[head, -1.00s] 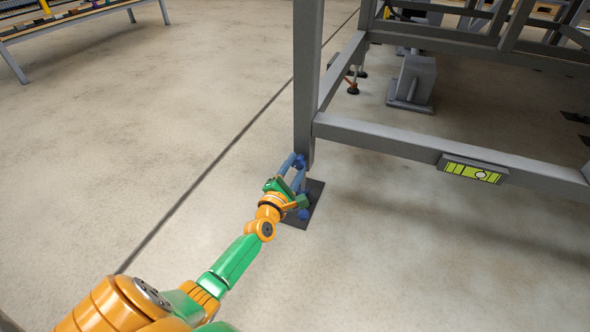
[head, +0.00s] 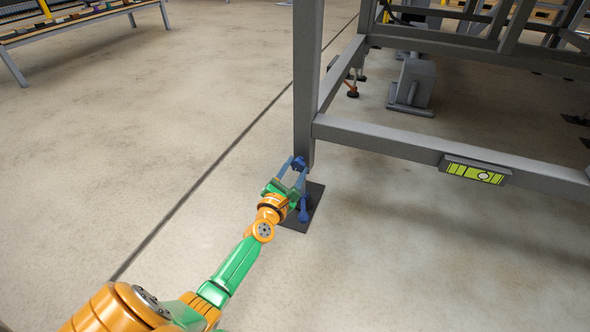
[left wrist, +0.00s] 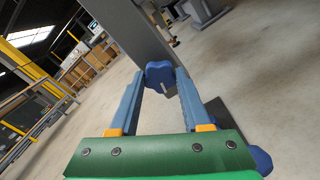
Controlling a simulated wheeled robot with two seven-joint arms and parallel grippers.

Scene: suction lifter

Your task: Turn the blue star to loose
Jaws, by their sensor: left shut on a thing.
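The blue star (head: 299,162) is a lobed knob at the lower end of the grey frame post (head: 306,80). In the left wrist view the star (left wrist: 160,73) sits between the tips of my two blue fingers. My left gripper (head: 296,171) is shut on it, with a finger on either side. The star's far side is hidden. A second blue part (head: 304,211) shows lower down, above a dark floor plate (head: 314,194); it is partly hidden in the left wrist view (left wrist: 260,160). My right gripper is not in view.
A grey crossbar (head: 400,147) runs right from the post and carries a yellow-green spirit level (head: 474,171). Other grey equipment (head: 412,84) stands behind it. A bench (head: 75,28) stands at the far left. The floor left of the post is clear.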

